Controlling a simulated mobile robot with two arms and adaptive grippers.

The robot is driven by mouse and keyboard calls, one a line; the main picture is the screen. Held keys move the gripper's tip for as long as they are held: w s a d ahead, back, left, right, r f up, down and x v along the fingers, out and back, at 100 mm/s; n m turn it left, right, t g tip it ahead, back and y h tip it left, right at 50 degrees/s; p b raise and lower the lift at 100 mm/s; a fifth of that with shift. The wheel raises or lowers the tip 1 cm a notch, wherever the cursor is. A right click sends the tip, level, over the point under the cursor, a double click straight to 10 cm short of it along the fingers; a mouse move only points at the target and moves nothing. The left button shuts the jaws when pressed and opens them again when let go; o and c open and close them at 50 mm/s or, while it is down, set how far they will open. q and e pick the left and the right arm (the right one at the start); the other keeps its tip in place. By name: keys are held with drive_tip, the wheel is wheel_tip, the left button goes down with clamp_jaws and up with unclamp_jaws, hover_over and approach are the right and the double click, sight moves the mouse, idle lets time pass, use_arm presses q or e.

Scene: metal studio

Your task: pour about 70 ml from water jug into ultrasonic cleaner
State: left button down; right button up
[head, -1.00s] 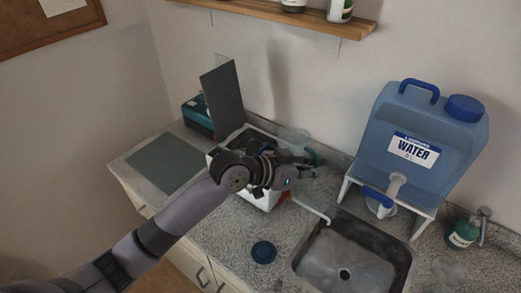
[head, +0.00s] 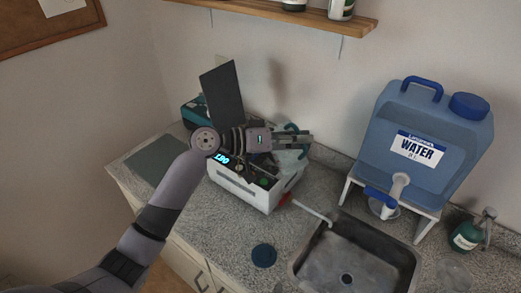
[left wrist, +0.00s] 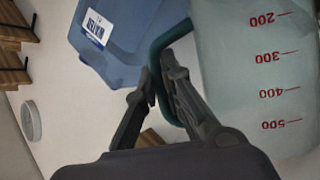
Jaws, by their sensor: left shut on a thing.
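The water jug is a translucent graduated jug with a teal handle, at the right of the left wrist view (left wrist: 255,70); its red marks read upside down there. My left gripper (left wrist: 160,82) is shut on the teal handle. In the head view the gripper (head: 300,138) covers part of the jug (head: 289,162), which is over or beside the right end of the ultrasonic cleaner. The ultrasonic cleaner (head: 238,189) is a white open-topped box with a lit display and its dark lid raised. The water level and exact tilt cannot be made out. My right gripper is not in view.
A large blue WATER container (head: 425,125) stands on a white stand at right. A sink (head: 355,260) with a spout lies in front. A dark round lid (head: 263,255), a grey mat (head: 153,163) and a green bottle (head: 466,235) are on the counter. A shelf (head: 270,12) hangs above.

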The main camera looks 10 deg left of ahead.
sight(284, 124)
use_arm(q)
drive_tip(key=shift+w+a+r+n+h+p, duration=0.2)
drive_tip(key=shift+w+a+n+h, duration=0.15)
drive_tip(key=shift+n, duration=0.25)
drive_tip(key=shift+w+a+r+n+h+p, duration=0.15)
drive_tip(key=shift+w+a+n+h+p, duration=0.15)
drive_tip(key=shift+n, duration=0.3)
drive_tip(key=shift+a, duration=0.15)
drive_tip(key=shift+w, duration=0.1)
drive_tip(key=shift+w+a+f+n+h, duration=0.1)
drive_tip(key=shift+a+f+n+h, duration=0.15)
drive_tip(key=shift+n, duration=0.15)
drive_tip(key=shift+f, duration=0.1)
drive_tip(key=shift+w+a+f+n+b, duration=0.35)
drive_tip(key=shift+a+f+n, duration=0.1)
drive_tip(key=shift+n, duration=0.15)
drive_tip(key=shift+w+a+r+n+t+h, duration=0.25)
drive_tip(key=shift+w+a+n+t+h, duration=0.05)
drive_tip(key=shift+w+a, duration=0.1)
drive_tip(key=shift+w+a+r+n+b, duration=0.2)
drive_tip(key=shift+w+a+n+b, duration=0.2)
drive_tip(key=shift+b, duration=0.2)
drive_tip(key=shift+w+a+r, duration=0.2)
drive_tip(key=shift+a, duration=0.15)
